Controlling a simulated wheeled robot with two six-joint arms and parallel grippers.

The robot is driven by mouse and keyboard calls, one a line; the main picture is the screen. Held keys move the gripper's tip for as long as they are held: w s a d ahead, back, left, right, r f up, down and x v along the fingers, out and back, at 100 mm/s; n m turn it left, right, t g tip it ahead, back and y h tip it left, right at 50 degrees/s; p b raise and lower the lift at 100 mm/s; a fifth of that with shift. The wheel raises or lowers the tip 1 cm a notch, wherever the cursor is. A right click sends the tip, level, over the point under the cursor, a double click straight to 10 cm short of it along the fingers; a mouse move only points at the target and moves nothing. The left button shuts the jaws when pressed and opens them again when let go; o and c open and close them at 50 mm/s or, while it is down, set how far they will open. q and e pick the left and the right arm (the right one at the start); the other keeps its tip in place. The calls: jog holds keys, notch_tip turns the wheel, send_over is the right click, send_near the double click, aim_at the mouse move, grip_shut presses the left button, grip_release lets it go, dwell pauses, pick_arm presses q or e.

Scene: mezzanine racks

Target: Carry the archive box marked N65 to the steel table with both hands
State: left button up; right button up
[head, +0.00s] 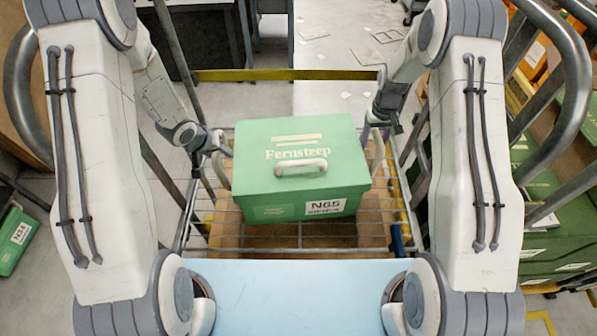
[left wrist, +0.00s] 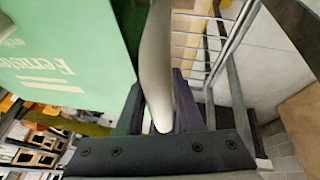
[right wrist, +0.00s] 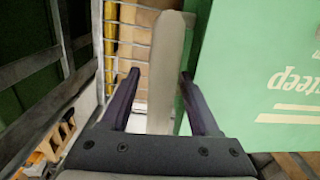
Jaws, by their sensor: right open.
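The green archive box marked N65 (head: 300,180) sits upright, lid closed, at the wire basket (head: 296,243) in the head view. I cannot tell whether it rests on the cardboard there. It has a pale loop handle on each side. My left gripper (head: 222,146) is at the left handle; in the left wrist view the fingers (left wrist: 158,108) close against both sides of that handle (left wrist: 157,60). My right gripper (head: 378,128) is at the right handle; in the right wrist view the fingers (right wrist: 160,105) stand apart, with the handle (right wrist: 168,60) between them and gaps beside it. I cannot identify the steel table for certain.
A yellow bar (head: 285,75) crosses behind the basket. A dark desk (head: 205,45) stands at the back left. Green boxes (head: 560,225) and metal rails (head: 556,50) crowd the right. A green box marked N34 (head: 14,242) is at far left. Pale floor (head: 338,105) is open behind.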

pick_arm(q)
jog(key=shift+f, duration=0.1)
pick_arm(e)
jog(key=shift+f, duration=0.1)
pick_arm(q)
grip_shut()
pick_arm(e)
jog(key=c, duration=0.6)
grip_shut()
pick_arm(q)
jog(key=shift+w, duration=0.1)
dwell(0.4)
